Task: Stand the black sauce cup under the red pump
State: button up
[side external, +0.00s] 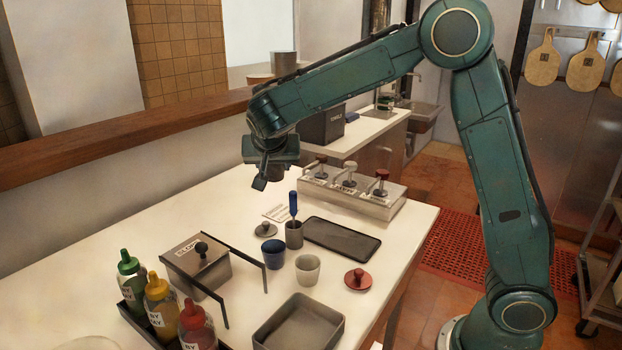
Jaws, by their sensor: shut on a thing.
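My gripper (265,180) hangs over the back of the white counter, left of the pump station, with its fingers pointing down. It is shut on a dark thing (277,172), apparently the black sauce cup, mostly hidden by the gripper and raised above the counter. The pump station (378,209) is a pale box with three pumps in a row. The right pump (381,180) has a red knob, the middle one (350,172) a pale knob and the left one (320,164) a dark brownish knob. My gripper is apart from all of them.
A navy cup (273,252), a grey cup (294,237) with a blue-handled tool and a pale cup (307,270) stand mid-counter. Around them are a black tablet (341,240), red lid (358,279), grey lid (265,230), handled box (202,268), tray (299,325) and sauce bottles (160,306).

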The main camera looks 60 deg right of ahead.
jog(key=s+d+f+m+g, duration=0.2)
jog(key=s+d+f, duration=0.2)
jog(key=s+d, duration=0.1)
jog(key=s+d+f+m+g+h, duration=0.1)
jog(key=s+d+f+m+g, duration=0.1)
jog(key=s+d+f, duration=0.3)
jog(key=s+d+f+m+g+h, duration=0.1)
jog(key=s+d+f+m+g, duration=0.1)
jog(key=s+d+f+m, duration=0.2)
jog(key=shift+s+d+f, duration=0.4)
jog(key=shift+s+f, duration=0.05)
jog(key=shift+s, duration=0.1)
jog(key=shift+d+r, duration=0.1)
jog(key=shift+d, duration=0.8)
jog(key=shift+w+d+r, duration=0.1)
jog(key=shift+d, duration=0.8)
jog(key=shift+f, duration=1.55)
jog(key=shift+f, duration=0.1)
